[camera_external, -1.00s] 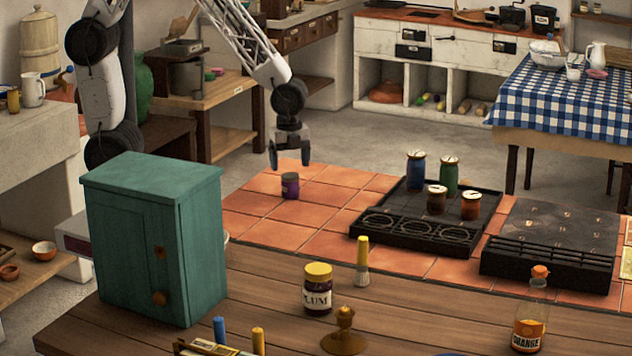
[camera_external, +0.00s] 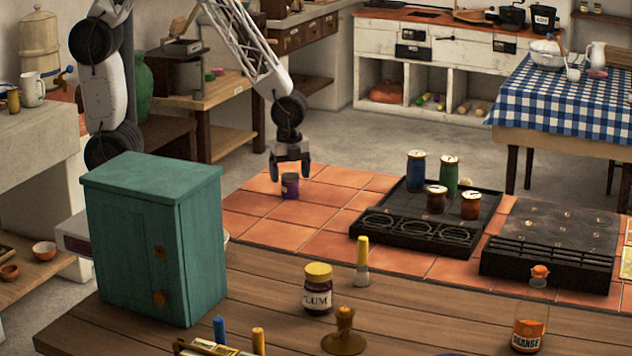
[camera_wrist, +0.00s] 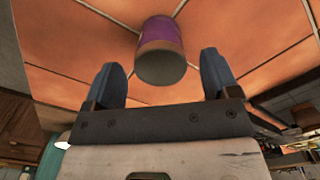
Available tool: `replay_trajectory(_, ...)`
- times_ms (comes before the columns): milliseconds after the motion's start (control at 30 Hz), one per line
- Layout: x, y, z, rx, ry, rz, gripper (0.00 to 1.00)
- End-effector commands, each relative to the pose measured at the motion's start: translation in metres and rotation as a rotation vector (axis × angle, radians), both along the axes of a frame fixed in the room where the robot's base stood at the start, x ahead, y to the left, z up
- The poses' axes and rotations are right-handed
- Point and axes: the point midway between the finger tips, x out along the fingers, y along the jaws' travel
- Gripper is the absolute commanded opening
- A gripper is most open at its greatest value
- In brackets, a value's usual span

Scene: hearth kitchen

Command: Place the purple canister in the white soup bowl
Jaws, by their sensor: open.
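The purple canister (camera_external: 290,186) stands upright on the terracotta tiles, near their far left part. My gripper (camera_external: 290,170) is open just above and around the canister's top in the external view, its two fingers spread to either side. In the wrist view the canister (camera_wrist: 160,48) shows its purple side and grey end beyond the open fingertips of my gripper (camera_wrist: 160,75), with nothing held. I cannot tell whether a finger touches it. I cannot make out a white soup bowl for certain; a pale rim (camera_external: 226,237) shows partly hidden behind the green cabinet.
The green cabinet (camera_external: 150,240) stands at the front left. A black rack (camera_external: 400,236) with several lidded jars is to the canister's right. A plum jar (camera_external: 318,290) and a brush (camera_external: 362,262) stand on the wooden counter. Tiles around the canister are clear.

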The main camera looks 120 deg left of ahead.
Motion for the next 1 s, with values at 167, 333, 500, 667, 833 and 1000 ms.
replay_trajectory(167, -0.001, 0.002, -0.019, -0.001, 0.002, 0.000, 0.81)
replay_trajectory(333, -0.001, 0.002, -0.036, -0.001, 0.003, 0.000, 0.81)
replay_trajectory(500, -0.001, 0.002, -0.043, 0.000, 0.001, 0.000, 0.81)
replay_trajectory(667, -0.001, 0.002, -0.044, -0.001, 0.001, 0.000, 0.81)
replay_trajectory(833, -0.001, 0.002, -0.043, -0.001, 0.001, 0.000, 0.81)
replay_trajectory(1000, -0.001, 0.002, -0.043, -0.001, 0.001, 0.000, 0.81)
